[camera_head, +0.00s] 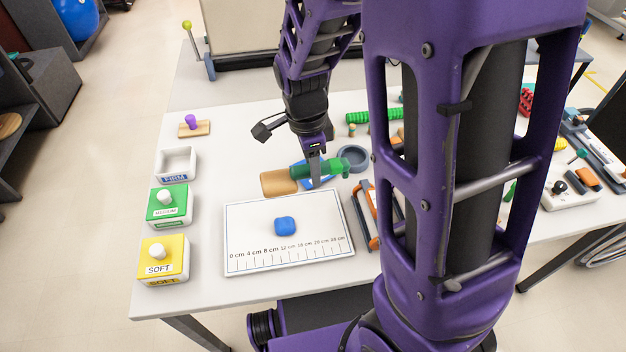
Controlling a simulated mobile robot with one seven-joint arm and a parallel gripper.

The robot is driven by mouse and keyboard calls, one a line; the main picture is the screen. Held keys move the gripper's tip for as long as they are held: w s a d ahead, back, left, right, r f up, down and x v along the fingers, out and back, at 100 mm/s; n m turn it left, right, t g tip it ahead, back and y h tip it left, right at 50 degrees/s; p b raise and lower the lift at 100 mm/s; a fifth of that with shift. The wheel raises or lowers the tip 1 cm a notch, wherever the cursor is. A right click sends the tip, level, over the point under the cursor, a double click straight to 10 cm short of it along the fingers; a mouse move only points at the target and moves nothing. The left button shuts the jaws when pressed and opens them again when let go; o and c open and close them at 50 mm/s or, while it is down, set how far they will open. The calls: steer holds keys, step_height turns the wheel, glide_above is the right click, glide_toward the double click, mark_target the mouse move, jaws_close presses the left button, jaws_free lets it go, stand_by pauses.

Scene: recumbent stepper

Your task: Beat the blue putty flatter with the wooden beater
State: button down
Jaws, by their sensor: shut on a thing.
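The blue putty (285,226) is a small rounded lump on a white board (325,262) marked with a centimetre scale. My gripper (315,178) is at the board's far edge, behind and to the right of the putty. It is shut on the green handle of the wooden beater (278,182). The beater's tan head points left and shows near the board's far edge, apart from the putty in the picture. I cannot tell how high the beater is above the table.
Left of the board stand a yellow SOFT box (178,271), a green MEDIUM box (182,205) and an open FIRM box (177,161). A grey bowl (353,158) and an orange-and-black frame (364,215) are to the right. My purple arm hides much of the right side.

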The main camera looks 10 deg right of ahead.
steer(key=shift+a+f+h, duration=0.1)
steer(key=shift+h, duration=0.3)
stand_by(0.3)
stand_by(0.5)
step_height(320, 180, down, 14)
steer(key=shift+s+r, duration=0.1)
steer(key=shift+w, duration=0.2)
step_height(320, 180, up, 14)
steer(key=shift+s+f, duration=0.1)
steer(key=shift+f+h, duration=0.1)
steer(key=shift+h, duration=0.2)
stand_by(0.7)
